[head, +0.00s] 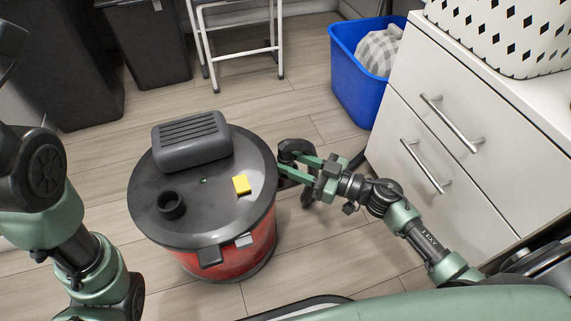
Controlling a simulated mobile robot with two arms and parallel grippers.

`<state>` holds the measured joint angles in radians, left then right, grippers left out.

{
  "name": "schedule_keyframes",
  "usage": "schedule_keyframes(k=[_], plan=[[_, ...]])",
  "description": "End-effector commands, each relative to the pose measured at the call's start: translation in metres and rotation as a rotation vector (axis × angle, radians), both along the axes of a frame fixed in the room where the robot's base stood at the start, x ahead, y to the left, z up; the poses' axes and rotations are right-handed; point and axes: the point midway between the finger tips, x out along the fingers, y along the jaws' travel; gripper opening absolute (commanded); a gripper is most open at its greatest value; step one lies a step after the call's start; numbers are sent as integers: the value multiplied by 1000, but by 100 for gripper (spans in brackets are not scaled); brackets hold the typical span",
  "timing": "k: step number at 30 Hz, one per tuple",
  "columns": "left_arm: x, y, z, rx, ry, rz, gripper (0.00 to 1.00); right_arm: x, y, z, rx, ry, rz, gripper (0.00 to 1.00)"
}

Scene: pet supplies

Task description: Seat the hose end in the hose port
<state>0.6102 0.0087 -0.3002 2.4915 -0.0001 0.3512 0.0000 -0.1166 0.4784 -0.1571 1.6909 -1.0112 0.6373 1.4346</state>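The hose port (171,205) is a short black round collar, open at the top. It stands on the left part of the dark lid (208,222) of a red canister vacuum (262,238). My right gripper (284,164) is at the right side of the vacuum, close to the lid's rim and well away from the port. Its green fingers point left. A dark curved piece shows at the fingers; I cannot tell whether it is the hose end or part of the gripper. The fingertips are unclear. No hose end is clearly visible. My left arm is at the left; its gripper is out of view.
A blue bin (357,90) holding a checked cloth stands behind, beside a white drawer cabinet (440,130). Dark bins and a white metal frame (240,52) stand at the back.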

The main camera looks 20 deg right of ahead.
Motion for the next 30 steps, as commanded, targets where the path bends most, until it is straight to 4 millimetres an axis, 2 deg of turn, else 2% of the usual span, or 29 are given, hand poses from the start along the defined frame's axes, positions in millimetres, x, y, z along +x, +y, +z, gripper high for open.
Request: schedule_keyframes(k=[1,2,11,19,20,30], plan=[[0,0,0,0,0,0,0,0,0,0,-1,1,0,7],[0,0,0,0,0,0,0,0,0,-1,-1,1,0,0],[1,0,0,-1,3,0,0,0,0,0,0,1,0,0],[17,1,1,-3,52,-2,0,0,0,10,0,3,1,0],[17,1,-2,-3,51,-2,0,-1,0,6,8,-5,0,0],[15,1,-3,-3,44,-3,0,-14,-8,2,131,-241,-3,0]])
